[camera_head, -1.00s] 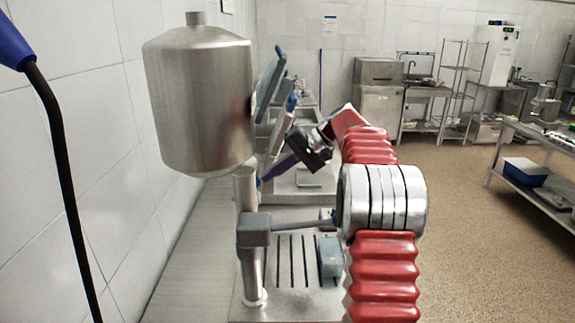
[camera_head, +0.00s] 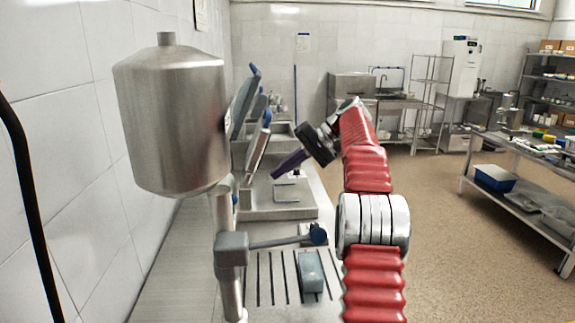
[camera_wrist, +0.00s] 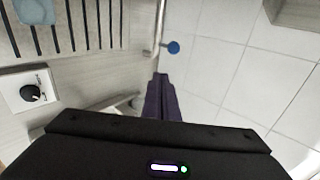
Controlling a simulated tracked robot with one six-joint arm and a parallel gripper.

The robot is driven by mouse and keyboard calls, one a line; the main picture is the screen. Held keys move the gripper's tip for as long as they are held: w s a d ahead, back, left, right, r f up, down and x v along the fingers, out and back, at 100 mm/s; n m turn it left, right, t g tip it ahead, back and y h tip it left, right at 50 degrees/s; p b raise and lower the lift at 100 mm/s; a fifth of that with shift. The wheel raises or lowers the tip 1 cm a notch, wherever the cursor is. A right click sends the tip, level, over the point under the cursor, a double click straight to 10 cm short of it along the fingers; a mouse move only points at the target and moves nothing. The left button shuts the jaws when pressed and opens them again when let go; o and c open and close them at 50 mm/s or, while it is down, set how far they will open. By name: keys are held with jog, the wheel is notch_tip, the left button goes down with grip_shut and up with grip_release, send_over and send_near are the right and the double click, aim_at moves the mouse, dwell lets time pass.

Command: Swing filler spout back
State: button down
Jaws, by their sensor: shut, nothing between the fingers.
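The filler is a steel tank (camera_head: 172,125) on a post by the left wall. A grey block (camera_head: 231,249) on the post carries a thin arm (camera_head: 280,241), which points right over the slotted drip tray and ends in a dark blue knob (camera_head: 318,234). A blue knob (camera_wrist: 173,47) shows beyond my fingertips in the wrist view. My gripper (camera_head: 275,174) has purple fingers, shut and empty, pointing down-left above the bench behind the tray. The fingers (camera_wrist: 160,85) look apart from the knob. I cannot tell which part is the spout.
The slotted tray (camera_head: 265,290) carries a grey-blue block (camera_head: 311,271). Tilted blue-edged panels (camera_head: 244,103) stand behind the tank, near my gripper. A white box with a black dial (camera_wrist: 28,92) lies at left in the wrist view. Open floor (camera_head: 440,230) is at right.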

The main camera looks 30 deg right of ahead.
jog(key=shift+w+v, duration=0.2)
jog(key=shift+v, duration=1.1)
jog(key=shift+d, duration=0.1)
jog(key=shift+s, duration=0.1)
